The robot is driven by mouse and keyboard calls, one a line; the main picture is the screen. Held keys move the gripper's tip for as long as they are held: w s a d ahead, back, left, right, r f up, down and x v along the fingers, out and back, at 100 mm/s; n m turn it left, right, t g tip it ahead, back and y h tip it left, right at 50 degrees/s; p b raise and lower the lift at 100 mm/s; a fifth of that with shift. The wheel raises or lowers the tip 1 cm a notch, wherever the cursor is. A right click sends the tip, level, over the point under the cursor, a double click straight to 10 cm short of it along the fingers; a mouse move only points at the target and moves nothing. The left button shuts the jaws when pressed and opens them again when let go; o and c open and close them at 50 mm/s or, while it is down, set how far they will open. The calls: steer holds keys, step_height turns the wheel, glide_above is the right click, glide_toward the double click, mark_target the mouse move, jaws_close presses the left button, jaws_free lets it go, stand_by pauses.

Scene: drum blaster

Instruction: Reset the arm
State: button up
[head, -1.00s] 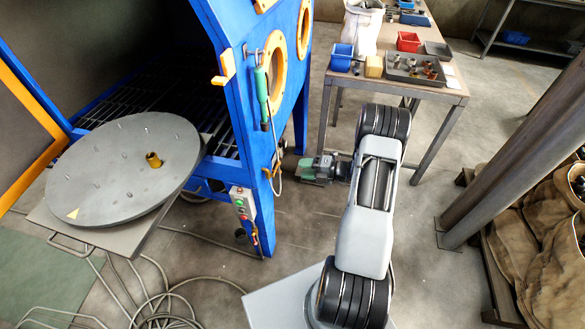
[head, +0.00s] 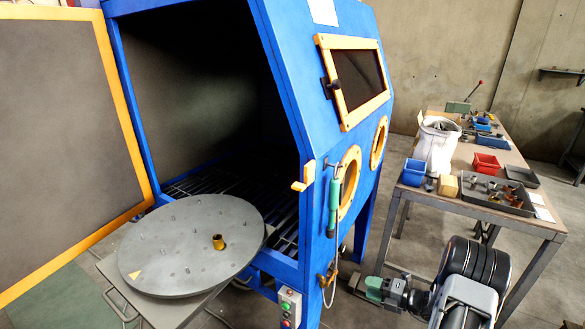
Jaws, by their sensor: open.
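My arm is folded at the lower right of the head view. My gripper (head: 358,284) is at the end of a green and grey wrist. It points left, low beside the cabinet's right side, and is small and dark in the picture. It is open, and I see nothing held in it. Part of the arm is cut off by the bottom edge.
The blue blast cabinet (head: 312,120) stands open with its door swung left. A grey round turntable (head: 180,255) with a brass piece (head: 218,241) sits out front. A workbench (head: 520,222) with bins, a tray and a white sack (head: 437,147) stands right, close behind my arm.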

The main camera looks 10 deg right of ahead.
steer(key=s+a+f+n+g, duration=0.2)
steer(key=s+f+n+g, duration=0.15)
steer(key=n, duration=0.45)
steer(key=s+a+r+n+g+h+p, duration=0.1)
steer(key=s+a+r+n+g+h, duration=0.25)
steer(key=n, duration=0.55)
steer(key=s+a+r+n+g+h+p, duration=0.1)
steer(key=s+r+n+g, duration=0.2)
steer(key=s+r+n, duration=0.4)
steer(key=s+a+r+n+t+h+p, duration=0.2)
steer(key=a+r+n+h, duration=0.2)
steer(key=r+n, duration=0.5)
steer(key=s+a+r+n+t+h+p, duration=0.1)
steer(key=a+r+n, duration=0.4)
steer(key=r+n, duration=0.5)
step_height(320, 180, up, 2)
steer(key=h+p, duration=0.1)
steer(key=h, duration=0.1)
steer(key=shift+s+t+h, duration=0.35)
steer(key=shift+s+t, duration=0.05)
